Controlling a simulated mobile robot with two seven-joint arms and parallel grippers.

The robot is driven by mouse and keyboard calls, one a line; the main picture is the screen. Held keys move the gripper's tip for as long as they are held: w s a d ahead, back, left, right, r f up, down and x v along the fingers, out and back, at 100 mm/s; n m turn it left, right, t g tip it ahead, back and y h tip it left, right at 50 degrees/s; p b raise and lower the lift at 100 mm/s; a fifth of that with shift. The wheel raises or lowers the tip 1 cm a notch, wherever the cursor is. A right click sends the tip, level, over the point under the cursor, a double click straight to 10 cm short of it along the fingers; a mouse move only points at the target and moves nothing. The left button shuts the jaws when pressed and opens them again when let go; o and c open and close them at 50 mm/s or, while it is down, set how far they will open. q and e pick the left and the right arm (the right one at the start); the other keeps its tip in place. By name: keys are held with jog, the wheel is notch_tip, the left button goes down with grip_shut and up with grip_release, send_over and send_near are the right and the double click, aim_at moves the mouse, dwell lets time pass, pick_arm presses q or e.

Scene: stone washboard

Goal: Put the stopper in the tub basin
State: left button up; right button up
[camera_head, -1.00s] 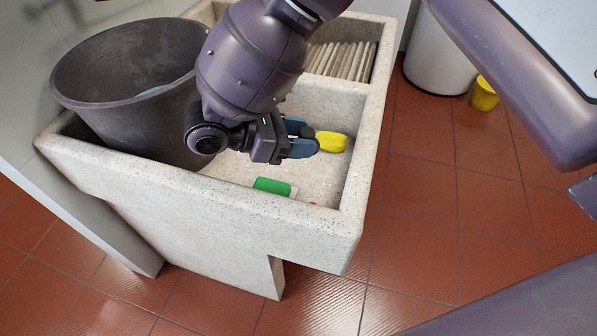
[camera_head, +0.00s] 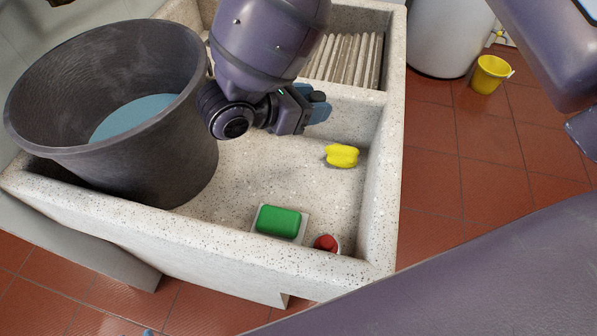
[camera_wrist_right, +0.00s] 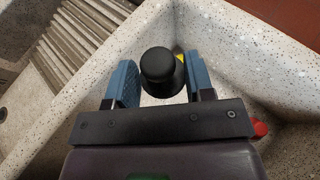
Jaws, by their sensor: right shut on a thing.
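My right gripper (camera_head: 318,107) is over the stone basin (camera_head: 255,165), near the divider below the washboard. In the right wrist view its blue fingers are shut on a black, round-topped stopper (camera_wrist_right: 160,70). The stopper's lower part is hidden there, and the head view does not show it clearly. A large dark grey tub (camera_head: 165,165) stands at the left end of the basin with a flat blue surface (camera_head: 135,117) inside. My left gripper is not in view.
A yellow sponge (camera_head: 342,156) lies on the basin floor right of my gripper. Green soap (camera_head: 279,221) on a pale dish and a red item (camera_head: 326,243) lie by the front wall. Washboard ribs (camera_head: 345,58) are behind. A yellow bucket (camera_head: 490,75) stands on the floor.

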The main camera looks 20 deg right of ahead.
jog(key=shift+w, duration=0.35)
notch_tip(320, 180, down, 14)
jog(key=b, duration=0.5)
jog(key=shift+s+r, duration=0.1)
jog(key=shift+r, duration=0.05)
jog(key=shift+f, duration=0.25)
notch_tip(320, 180, down, 5)
jog(key=shift+r+b, duration=0.2)
jog(key=shift+b, duration=0.85)
jog(key=shift+f, duration=0.6)
jog(key=shift+r, duration=0.2)
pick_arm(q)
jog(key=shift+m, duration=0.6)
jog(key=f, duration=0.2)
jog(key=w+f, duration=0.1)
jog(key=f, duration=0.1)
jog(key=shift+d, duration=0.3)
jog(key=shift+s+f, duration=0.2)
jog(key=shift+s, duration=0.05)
pick_arm(e)
jog(key=o, duration=0.9)
jog(key=shift+f, duration=0.1)
